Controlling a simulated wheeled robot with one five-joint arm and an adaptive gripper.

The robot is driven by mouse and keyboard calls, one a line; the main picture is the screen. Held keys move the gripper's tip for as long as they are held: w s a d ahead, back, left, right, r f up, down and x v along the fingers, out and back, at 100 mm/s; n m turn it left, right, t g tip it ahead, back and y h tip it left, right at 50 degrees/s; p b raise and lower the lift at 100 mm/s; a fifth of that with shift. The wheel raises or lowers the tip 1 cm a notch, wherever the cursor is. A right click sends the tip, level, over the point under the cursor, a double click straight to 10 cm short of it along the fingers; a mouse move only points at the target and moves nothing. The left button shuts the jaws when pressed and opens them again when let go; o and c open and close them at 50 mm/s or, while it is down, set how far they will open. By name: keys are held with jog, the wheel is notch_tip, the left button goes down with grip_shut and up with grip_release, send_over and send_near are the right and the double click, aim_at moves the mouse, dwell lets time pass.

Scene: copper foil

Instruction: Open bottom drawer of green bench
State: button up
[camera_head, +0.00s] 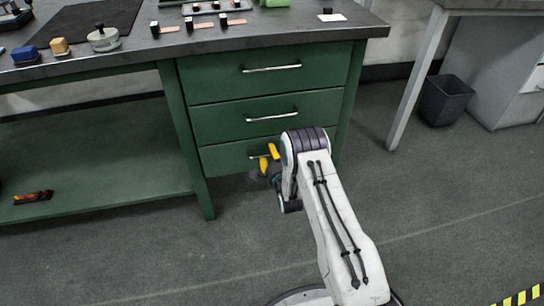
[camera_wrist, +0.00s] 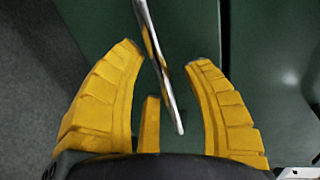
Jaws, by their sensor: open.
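The green bench (camera_head: 184,130) has a stack of three drawers, each with a silver bar handle. The bottom drawer (camera_head: 220,158) is shut, flush with the drawers above. My gripper (camera_head: 270,155) with yellow fingers is at its handle; my arm hides the drawer's right part. In the wrist view, the metal bar handle (camera_wrist: 157,62) runs between the open yellow fingers of my gripper (camera_wrist: 165,65).
The middle drawer (camera_head: 268,116) and top drawer (camera_head: 268,70) are shut. A lower shelf (camera_head: 90,160) holds an orange and dark tool (camera_head: 33,197). Grey floor (camera_head: 440,200) is open in front. A dark bin (camera_head: 445,100) stands at the right.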

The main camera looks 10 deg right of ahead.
grip_shut()
dwell(0.3)
